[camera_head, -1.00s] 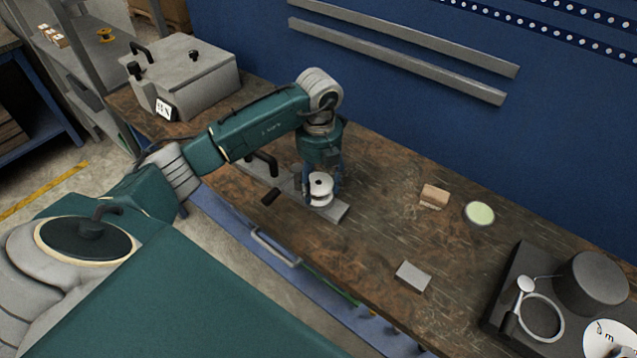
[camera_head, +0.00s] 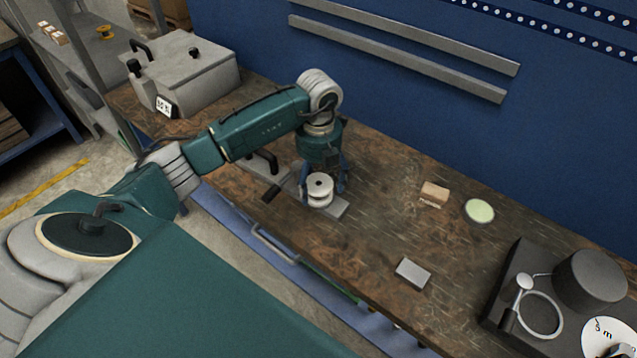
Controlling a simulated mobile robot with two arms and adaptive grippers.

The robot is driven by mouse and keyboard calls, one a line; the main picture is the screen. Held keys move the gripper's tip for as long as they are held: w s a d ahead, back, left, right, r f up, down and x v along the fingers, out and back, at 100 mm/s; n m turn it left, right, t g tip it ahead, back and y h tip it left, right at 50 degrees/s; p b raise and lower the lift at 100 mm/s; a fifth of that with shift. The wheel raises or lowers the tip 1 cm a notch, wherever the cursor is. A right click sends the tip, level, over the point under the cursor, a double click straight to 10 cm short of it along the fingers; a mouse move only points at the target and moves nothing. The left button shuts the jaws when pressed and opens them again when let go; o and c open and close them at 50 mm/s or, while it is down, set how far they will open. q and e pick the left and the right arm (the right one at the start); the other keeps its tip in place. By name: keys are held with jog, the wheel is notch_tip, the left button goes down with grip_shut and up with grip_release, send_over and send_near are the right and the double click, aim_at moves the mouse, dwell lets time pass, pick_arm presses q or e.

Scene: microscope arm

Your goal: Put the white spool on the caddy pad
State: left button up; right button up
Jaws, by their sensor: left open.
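The white spool (camera_head: 320,190) stands upright on a flat grey metal plate (camera_head: 333,209) on the brown workbench. My left gripper (camera_head: 322,186) points down over the spool, its dark blue fingers spread on either side of it. The fingers are open, and I cannot tell whether they touch the spool. No thing in view is clearly marked as the caddy pad; a round pale green disc (camera_head: 479,211) lies on the bench to the right. My right gripper is not clearly seen.
A tan block (camera_head: 434,193) and a grey block (camera_head: 412,273) lie on the bench. A dark stand with a ring and magnifier (camera_head: 541,313) is at the right. A grey machine (camera_head: 185,75) stands at the far left end. The bench middle is mostly clear.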

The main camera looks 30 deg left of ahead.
aim_at(319, 183)
pick_arm(q)
notch_tip(319, 183, up, 12)
jog(key=b, duration=0.2)
jog(key=shift+f+b, duration=0.15)
jog(key=shift+b, duration=0.25)
